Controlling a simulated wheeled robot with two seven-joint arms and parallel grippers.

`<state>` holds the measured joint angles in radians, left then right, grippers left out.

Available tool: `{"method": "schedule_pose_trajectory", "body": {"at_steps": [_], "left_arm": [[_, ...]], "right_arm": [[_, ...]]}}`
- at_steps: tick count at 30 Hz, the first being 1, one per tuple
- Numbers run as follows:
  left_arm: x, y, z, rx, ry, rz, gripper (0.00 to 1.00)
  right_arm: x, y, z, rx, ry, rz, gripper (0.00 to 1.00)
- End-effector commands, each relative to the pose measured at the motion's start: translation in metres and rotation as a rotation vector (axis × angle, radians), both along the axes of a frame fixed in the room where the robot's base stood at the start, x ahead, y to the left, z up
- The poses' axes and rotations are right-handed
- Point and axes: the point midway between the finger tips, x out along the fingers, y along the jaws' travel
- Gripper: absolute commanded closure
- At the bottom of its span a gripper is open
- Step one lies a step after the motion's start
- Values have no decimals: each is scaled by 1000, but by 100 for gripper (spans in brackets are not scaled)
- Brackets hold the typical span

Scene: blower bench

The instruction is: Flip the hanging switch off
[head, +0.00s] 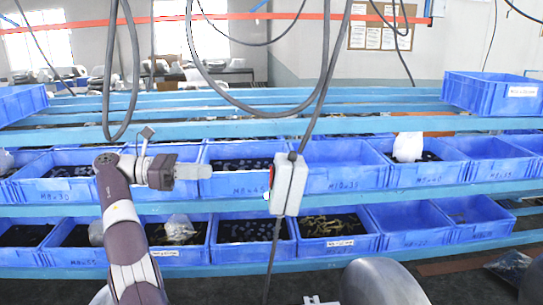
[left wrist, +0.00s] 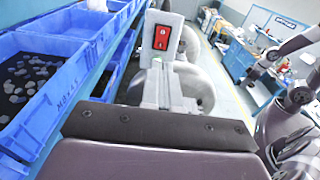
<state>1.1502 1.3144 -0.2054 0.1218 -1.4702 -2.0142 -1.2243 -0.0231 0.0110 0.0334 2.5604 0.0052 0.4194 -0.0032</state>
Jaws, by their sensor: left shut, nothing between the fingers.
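The hanging switch (head: 289,185) is a light grey box on a dark cable, hanging in front of the blue crates in the head view. A bit of red shows on its left side. In the left wrist view the switch box (left wrist: 149,28) faces me with a red rocker (left wrist: 161,37); I cannot tell which way the rocker is tipped. My left gripper (head: 208,171) is shut and empty, pointing right at the switch from the left, with a gap between. In the left wrist view its fingers (left wrist: 161,84) are together below the rocker.
Blue crates (head: 340,180) with small parts stand on blue rack rails (head: 395,129) behind the switch. Loose dark cables (head: 134,75) loop down from above. In the left wrist view a blue crate (left wrist: 75,100) is close on the left, and my right arm shows at the right.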

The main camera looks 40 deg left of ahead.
Motion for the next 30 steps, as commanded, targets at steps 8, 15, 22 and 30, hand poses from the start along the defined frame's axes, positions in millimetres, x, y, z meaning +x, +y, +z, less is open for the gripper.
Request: {"method": "schedule_pose_trajectory", "body": {"at_steps": [8, 15, 22, 30], "left_arm": [[3, -1, -2, -6, -1, 1, 100], [16, -19, -6, -7, -1, -1, 100], [48, -58, -1, -8, 0, -3, 100], [80, -96, 0, -6, 1, -3, 100]], "right_arm": [[0, 0, -7, 0, -1, 0, 57], [0, 0, -35, 0, -1, 0, 57], [0, 0, -31, 0, -1, 0, 57], [0, 0, -1, 0, -1, 0, 57]]}}
